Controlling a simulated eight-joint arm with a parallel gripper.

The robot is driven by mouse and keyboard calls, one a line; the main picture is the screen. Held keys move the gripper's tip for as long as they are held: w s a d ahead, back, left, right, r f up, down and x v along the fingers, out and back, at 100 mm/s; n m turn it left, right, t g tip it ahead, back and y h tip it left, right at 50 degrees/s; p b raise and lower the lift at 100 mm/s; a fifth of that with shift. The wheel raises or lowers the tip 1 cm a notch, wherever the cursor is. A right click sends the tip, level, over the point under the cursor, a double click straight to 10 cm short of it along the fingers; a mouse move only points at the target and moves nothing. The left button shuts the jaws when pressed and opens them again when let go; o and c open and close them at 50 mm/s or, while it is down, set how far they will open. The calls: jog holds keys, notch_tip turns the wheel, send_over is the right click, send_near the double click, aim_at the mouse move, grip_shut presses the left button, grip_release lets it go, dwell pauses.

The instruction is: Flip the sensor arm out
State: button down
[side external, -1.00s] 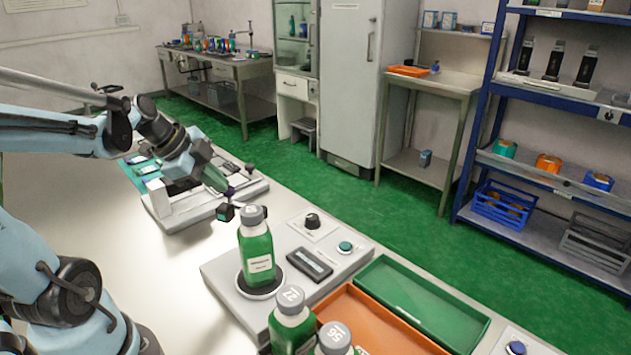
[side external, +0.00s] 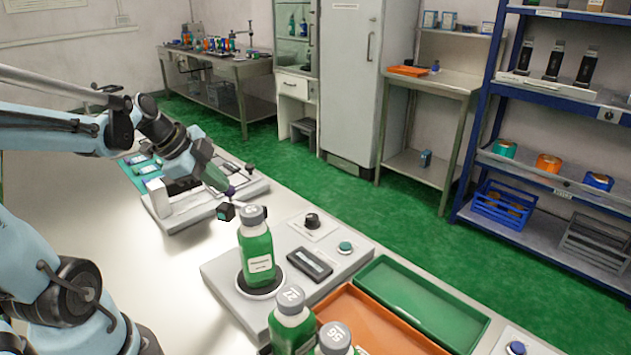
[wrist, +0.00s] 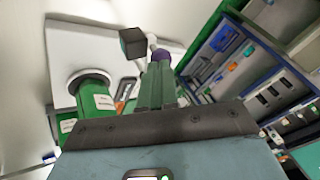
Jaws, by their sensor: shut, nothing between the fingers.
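The sensor arm's black cube-shaped head (side external: 226,211) hangs off the near right corner of the grey applicator (side external: 172,222), between it and a green bottle on the neighbouring unit. In the wrist view the black cube (wrist: 132,42) sits at upper left of my fingertips, with a short pale rod (wrist: 152,42) beside it. My gripper (side external: 230,191) has green fingers with purple tips, shut and empty. It shows in the wrist view (wrist: 160,56) with its tips close to the rod; I cannot tell whether they touch it. The arm's pivot is hidden.
A green bottle (side external: 257,258) stands on the round plate of the grey unit (side external: 222,277), close to the sensor head. More bottles (side external: 292,322) stand in front. An orange tray (side external: 362,325) and a green tray (side external: 425,303) lie to the right. The bench's left part is clear.

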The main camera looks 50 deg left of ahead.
dwell(0.4)
jog(key=v, duration=1)
jog(key=shift+d, duration=0.15)
jog(key=x, duration=0.9)
jog(key=shift+s+d+f+n+y, duration=0.2)
jog(key=shift+s+d+n+y, duration=0.25)
jog(key=shift+n, duration=0.2)
jog(key=shift+s+d+f+n+y, duration=0.2)
jog(key=shift+s+d+n+y, duration=0.1)
jog(key=shift+d+n, duration=0.35)
jog(key=shift+a, duration=0.15)
